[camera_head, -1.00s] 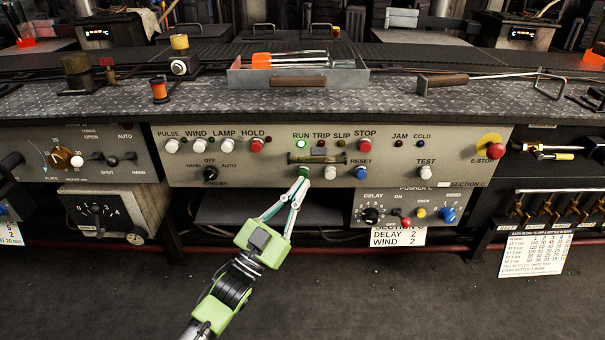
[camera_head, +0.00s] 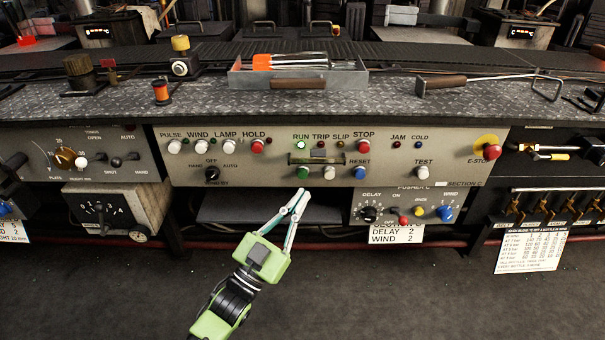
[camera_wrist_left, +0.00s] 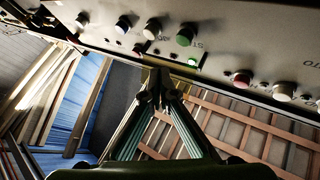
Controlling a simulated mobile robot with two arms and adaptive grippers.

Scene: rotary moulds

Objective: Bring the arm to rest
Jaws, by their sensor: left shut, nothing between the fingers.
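My left gripper (camera_head: 300,192) is shut and empty. It hangs in front of the control panel (camera_head: 440,160), just below the green button (camera_head: 303,172), with a gap between its tips and the button. In the left wrist view the closed fingertips (camera_wrist_left: 156,82) sit below the panel face, and the green button (camera_wrist_left: 185,36) is above them to the right. The green RUN lamp (camera_head: 301,145) is lit. My right gripper is not in either view.
The red E-STOP (camera_head: 491,152) is at the right. A lower box (camera_head: 385,197) juts to the right of my gripper. The floor in front is clear.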

